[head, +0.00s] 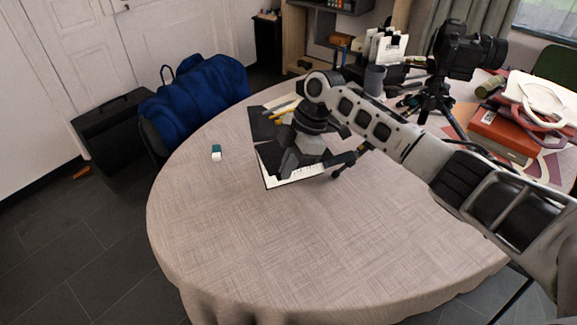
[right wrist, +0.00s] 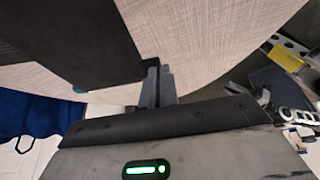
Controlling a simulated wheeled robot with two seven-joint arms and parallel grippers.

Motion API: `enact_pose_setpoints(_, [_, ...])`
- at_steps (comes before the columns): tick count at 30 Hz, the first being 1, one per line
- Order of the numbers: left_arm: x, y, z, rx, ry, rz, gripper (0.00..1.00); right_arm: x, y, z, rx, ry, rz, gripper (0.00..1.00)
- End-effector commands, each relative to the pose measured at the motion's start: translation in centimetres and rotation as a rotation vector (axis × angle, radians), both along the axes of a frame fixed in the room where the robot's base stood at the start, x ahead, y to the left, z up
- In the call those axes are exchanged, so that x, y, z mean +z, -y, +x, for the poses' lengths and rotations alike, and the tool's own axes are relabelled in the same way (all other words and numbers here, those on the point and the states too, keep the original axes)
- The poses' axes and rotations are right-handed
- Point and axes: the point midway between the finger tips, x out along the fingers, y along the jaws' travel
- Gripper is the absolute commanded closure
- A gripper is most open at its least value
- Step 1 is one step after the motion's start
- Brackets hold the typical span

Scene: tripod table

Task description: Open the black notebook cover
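The black notebook (head: 264,126) lies on the round table, partly hidden under my right arm. A white page with printed lines (head: 308,172) shows at its near side, so the cover is at least partly off the page. In the right wrist view the dark cover (right wrist: 70,40) fills the upper left. My right gripper (head: 342,166) is over the notebook's right side. In the right wrist view its fingers (right wrist: 158,84) are close together by the cover's edge; whether the edge is between them I cannot tell. My left gripper is not in view.
Yellow pencils (head: 284,113) lie by the notebook's far side. A small teal and white eraser (head: 216,153) lies to the left. A camera on a tripod (head: 438,98), a dark cup (head: 375,80) and red books (head: 502,135) stand at the right and back. The near tabletop (head: 290,245) is clear.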

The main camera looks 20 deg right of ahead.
Motion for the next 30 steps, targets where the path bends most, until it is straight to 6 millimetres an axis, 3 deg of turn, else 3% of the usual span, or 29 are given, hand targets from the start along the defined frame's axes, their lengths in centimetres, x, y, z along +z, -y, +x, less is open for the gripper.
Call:
enact_pose_setpoints(4, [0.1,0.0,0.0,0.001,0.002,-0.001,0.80,0.1,0.0,0.0,0.000,0.002,0.000,1.00])
enact_pose_setpoints(5, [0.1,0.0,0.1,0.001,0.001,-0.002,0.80,0.1,0.0,0.0,0.000,0.002,0.000,0.95])
enact_pose_setpoints(7, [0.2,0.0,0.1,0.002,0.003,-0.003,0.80,0.1,0.0,0.0,0.000,0.002,0.000,0.76])
enact_pose_setpoints(19, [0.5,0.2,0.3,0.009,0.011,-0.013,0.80,0.6,0.3,0.1,-0.001,0.002,0.000,0.75])
enact_pose_setpoints(23, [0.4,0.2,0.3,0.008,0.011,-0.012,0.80,2.4,1.1,0.1,-0.002,0.004,-0.001,0.75])
enact_pose_setpoints(30, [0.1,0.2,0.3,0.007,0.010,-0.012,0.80,7.7,3.3,0.3,-0.002,0.006,-0.001,0.75])
